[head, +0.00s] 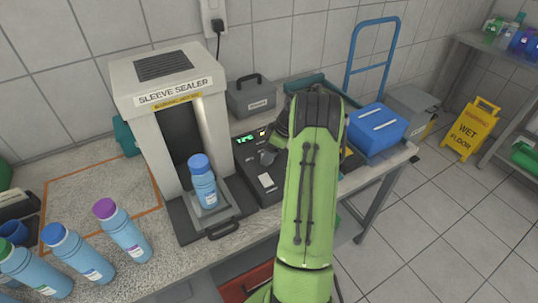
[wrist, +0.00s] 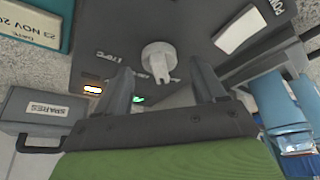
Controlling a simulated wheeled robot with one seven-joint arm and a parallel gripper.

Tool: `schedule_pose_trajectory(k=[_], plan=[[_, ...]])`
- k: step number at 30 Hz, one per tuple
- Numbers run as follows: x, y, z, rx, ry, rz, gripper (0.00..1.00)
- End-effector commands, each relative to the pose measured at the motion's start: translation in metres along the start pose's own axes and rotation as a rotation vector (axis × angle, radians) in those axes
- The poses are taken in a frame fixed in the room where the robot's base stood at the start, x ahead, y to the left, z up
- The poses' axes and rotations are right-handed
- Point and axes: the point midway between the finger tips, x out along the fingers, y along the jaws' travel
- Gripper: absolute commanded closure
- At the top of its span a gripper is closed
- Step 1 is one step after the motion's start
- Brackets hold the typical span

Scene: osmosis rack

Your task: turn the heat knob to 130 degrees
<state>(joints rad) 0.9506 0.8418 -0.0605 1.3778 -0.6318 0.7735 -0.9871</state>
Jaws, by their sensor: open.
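The heat knob (wrist: 158,57) is a pale grey round dial with a raised grip bar, on a dark control panel (wrist: 110,25) in the wrist view. My gripper (wrist: 161,68) is open, its two dark fingers apart on either side of the knob in that view, with nothing held. I cannot tell whether either finger touches it. In the head view the panel (head: 247,159) stands right of the sleeve sealer (head: 160,99), with a lit green display (head: 244,139) that seems to read about 125. My green arm hides the panel's right side there.
A blue bottle (head: 204,184) stands on the sealer's tray (head: 225,213). Several more bottles stand at the front left of the counter. A grey spares box (head: 252,98) sits behind the panel, and a blue box (head: 376,128) is to the right.

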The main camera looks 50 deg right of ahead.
Motion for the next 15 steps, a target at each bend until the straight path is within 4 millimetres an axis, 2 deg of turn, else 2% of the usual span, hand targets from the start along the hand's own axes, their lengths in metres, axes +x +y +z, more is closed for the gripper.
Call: schedule_pose_trajectory(k=[3,10,15], plan=[[0.0092,-0.0001,0.0003,0.001,-0.001,0.000,0.31],[0.0097,0.0001,0.0000,0.001,-0.001,0.001,0.31],[0.0094,0.0000,0.0000,0.001,-0.001,0.000,0.55]])
